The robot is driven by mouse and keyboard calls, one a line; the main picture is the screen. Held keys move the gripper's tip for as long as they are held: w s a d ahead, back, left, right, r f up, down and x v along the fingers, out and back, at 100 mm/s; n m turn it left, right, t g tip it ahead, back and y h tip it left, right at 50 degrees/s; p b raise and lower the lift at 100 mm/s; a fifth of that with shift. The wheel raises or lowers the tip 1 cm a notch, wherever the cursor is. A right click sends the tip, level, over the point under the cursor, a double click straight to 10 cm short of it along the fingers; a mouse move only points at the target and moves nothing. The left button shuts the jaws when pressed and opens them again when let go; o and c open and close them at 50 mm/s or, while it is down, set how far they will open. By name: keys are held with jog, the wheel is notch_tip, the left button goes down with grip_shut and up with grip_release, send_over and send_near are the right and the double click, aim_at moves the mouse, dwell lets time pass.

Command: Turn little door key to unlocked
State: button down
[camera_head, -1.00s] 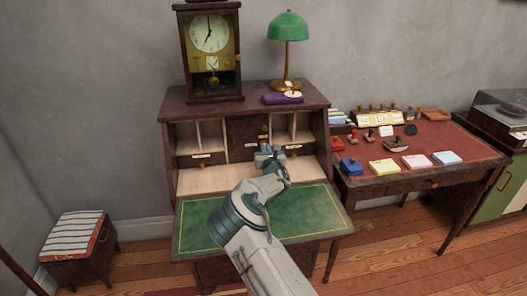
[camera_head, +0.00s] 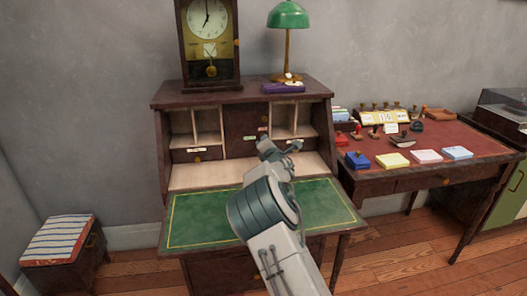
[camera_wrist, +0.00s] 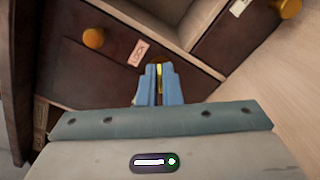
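The little door (camera_head: 243,132) is a dark panel in the middle of the desk's upper part, between the pigeonholes. In the wrist view, a small brass key (camera_wrist: 159,70) shows as a thin strip in front of the dark wood. My gripper (camera_wrist: 160,83) has its two blue fingers close together on either side of the key, and they look shut on it. A small label reading "LOCK" (camera_wrist: 138,52) is just left of the key, with a round brass knob (camera_wrist: 93,38) farther left. In the head view my wrist hides the fingertips and key.
The green desk top (camera_head: 190,215) lies open below. A pendulum clock (camera_head: 209,45), a green lamp (camera_head: 288,15) and a purple box (camera_head: 284,88) stand on top of the desk. A side table (camera_head: 375,178) with stamps and pads is at the right.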

jog(key=m+b, duration=0.1)
jog(key=m, duration=0.1)
jog(key=m+b, duration=0.1)
jog(key=b, duration=0.1)
jog(key=shift+f+m, duration=0.3)
jog(key=shift+m, duration=0.1)
jog(key=shift+m+b, duration=1.3)
jog(key=shift+m, duration=0.4)
jog(key=c, duration=1.6)
grip_release()
jog(key=shift+s, duration=0.1)
